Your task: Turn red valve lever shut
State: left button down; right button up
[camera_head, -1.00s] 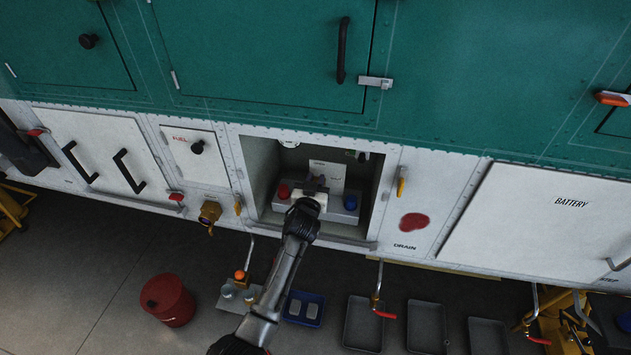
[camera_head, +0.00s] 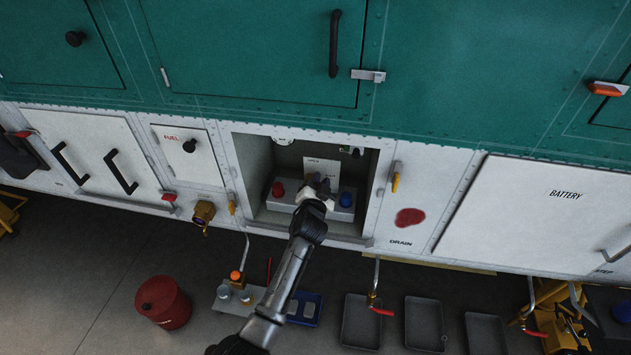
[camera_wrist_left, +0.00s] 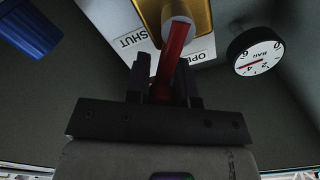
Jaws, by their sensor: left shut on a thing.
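The red valve lever (camera_wrist_left: 172,62) shows in the left wrist view, running down from its round pale hub (camera_wrist_left: 177,20). In that view it lies between a SHUT label (camera_wrist_left: 130,39) on its left and an OPEN label (camera_wrist_left: 200,55) on its right. My left gripper (camera_head: 319,184) reaches into the open recess in the white panel. Its two dark fingers (camera_wrist_left: 163,88) are closed around the lever's lower part. In the head view, the gripper hides the lever. My right gripper is in neither view.
The recess holds a grey box with a red cap (camera_head: 278,189) and a blue cap (camera_head: 346,199). A round gauge (camera_wrist_left: 255,51) is beside the valve. The recess walls (camera_head: 253,165) stand close around my gripper. Below are a red bin (camera_head: 163,303) and grey trays (camera_head: 361,322).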

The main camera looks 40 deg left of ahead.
pick_arm(q)
jog(key=m, duration=0.2)
jog(key=d+f+m+b, duration=0.1)
jog(key=f+m, duration=0.1)
jog(key=m, duration=0.1)
jog(key=shift+w+d+f+m, duration=0.1)
jog(key=shift+w+d+m, duration=0.2)
jog(key=shift+w, duration=0.1)
jog(key=m, duration=0.1)
jog(key=f+m, duration=0.1)
jog(key=m, duration=0.1)
jog(key=m+b, duration=0.1)
jog(key=shift+w+d+f, duration=0.15)
jog(key=shift+d+f, duration=0.1)
jog(key=shift+f, duration=0.15)
jog(key=shift+f+m, duration=0.25)
jog(key=shift+m, duration=0.55)
jog(key=shift+f, duration=0.1)
jog(key=c, duration=1)
grip_release()
